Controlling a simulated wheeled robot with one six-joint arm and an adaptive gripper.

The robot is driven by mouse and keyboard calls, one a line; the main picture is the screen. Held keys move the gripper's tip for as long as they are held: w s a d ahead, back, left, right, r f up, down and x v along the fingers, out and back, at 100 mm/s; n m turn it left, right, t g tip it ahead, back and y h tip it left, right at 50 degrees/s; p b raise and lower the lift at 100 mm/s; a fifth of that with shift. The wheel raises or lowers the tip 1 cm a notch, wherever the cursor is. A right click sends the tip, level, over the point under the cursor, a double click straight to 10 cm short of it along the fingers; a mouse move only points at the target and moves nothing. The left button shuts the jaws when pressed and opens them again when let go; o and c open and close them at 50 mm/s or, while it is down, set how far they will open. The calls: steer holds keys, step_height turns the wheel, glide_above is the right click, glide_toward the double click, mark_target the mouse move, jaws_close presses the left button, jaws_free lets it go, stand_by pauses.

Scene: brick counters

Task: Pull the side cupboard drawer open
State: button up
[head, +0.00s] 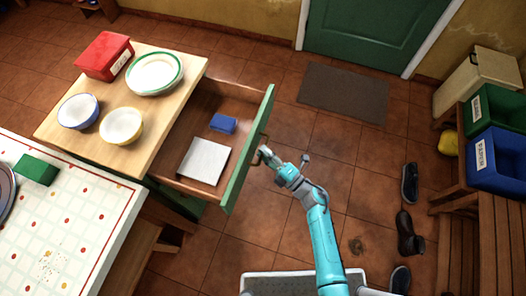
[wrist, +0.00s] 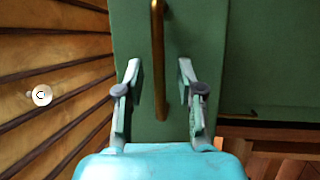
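The side cupboard's drawer (head: 237,165) stands well out from under the wooden top in the head view, its green front facing right. Inside it lie a blue block (head: 223,124) and a white square item (head: 204,161). My gripper (head: 264,155) is at the outer side of the drawer front, by its handle. In the wrist view the brass bar handle (wrist: 158,60) runs between the two fingers of my gripper (wrist: 159,72). The fingers are apart, with a visible gap on each side of the bar. The handle is barely visible in the head view.
The cupboard top (head: 165,103) holds a red box (head: 104,56), a plate (head: 154,73) and two bowls. A table with a patterned cloth (head: 75,225) stands at lower left. Tiled floor lies right of the drawer, with a mat (head: 345,92), shoes, and a bench with bins.

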steer(key=v, duration=1.1)
stand_by(0.3)
steer(key=s+d+r+m+h, duration=0.3)
steer(key=s+r+m+h, duration=0.2)
steer(key=s+r+m, duration=0.2)
steer(key=s+d+r+m+h, duration=0.3)
steer(key=s+r+m, duration=0.4)
steer(key=s+m, duration=0.3)
steer(key=s+d+r+m+t+h, duration=0.1)
steer(key=s+d+r+m+h, duration=0.2)
steer(key=s+r+m+h, duration=0.3)
steer(key=s+r+m, duration=0.1)
steer(key=s+m, duration=0.2)
steer(key=s, duration=0.2)
steer(key=shift+s+m+h, duration=0.3)
steer(key=shift+s, duration=0.1)
